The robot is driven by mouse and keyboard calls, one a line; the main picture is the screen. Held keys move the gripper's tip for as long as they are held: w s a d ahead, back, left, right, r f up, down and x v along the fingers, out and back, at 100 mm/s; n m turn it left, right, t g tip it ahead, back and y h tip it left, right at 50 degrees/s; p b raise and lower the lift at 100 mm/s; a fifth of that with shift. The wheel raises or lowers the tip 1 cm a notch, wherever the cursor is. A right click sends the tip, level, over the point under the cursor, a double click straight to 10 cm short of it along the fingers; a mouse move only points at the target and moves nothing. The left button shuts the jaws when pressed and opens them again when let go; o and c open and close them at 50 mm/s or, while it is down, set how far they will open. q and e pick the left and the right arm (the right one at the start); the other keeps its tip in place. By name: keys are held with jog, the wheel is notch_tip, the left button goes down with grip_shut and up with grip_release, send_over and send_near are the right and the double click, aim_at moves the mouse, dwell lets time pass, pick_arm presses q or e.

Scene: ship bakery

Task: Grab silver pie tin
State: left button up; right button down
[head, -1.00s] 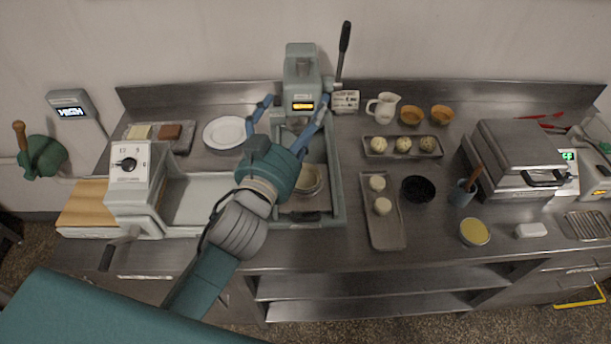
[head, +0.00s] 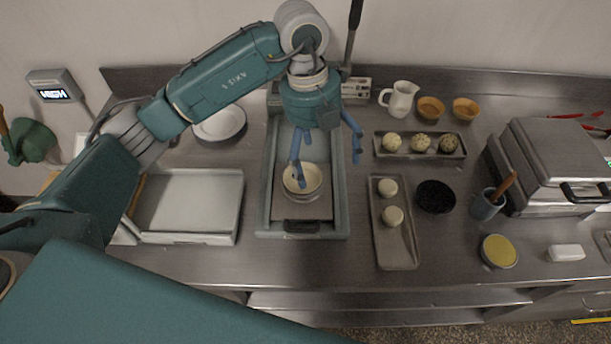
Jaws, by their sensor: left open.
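A round silver pie tin (head: 302,193) with a pale lining sits on the plate of the grey-green press (head: 262,215). My left gripper (head: 328,172) hangs pointing down over the press, its blue fingers spread wide and empty. One finger overlaps the tin in the head view, and the other is to the right of it near the press's side wall. I cannot tell whether the finger touches the tin. My right gripper is not in view.
The press lever (head: 354,30) stands upright behind my gripper. To the right are a tray with two pale dough balls (head: 393,250), a black bowl (head: 436,197) and a tray of several balls (head: 458,150).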

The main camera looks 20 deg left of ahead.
pick_arm(q)
jog(key=shift+n+y, duration=0.5)
jog(key=shift+y, duration=0.4)
jog(key=a+f, duration=0.2)
jog(key=w+a+f+p, duration=0.1)
jog(key=a+f, duration=0.1)
jog(key=shift+a+f+p, duration=0.1)
jog(key=shift+a+p, duration=0.2)
notch_tip(320, 180, down, 5)
jog(key=p, duration=0.3)
jog(key=shift+w+r, duration=0.15)
jog(key=shift+r, duration=0.05)
jog(key=shift+w+f, duration=0.1)
jog(key=shift+f, duration=0.45)
jog(key=c, duration=1.1)
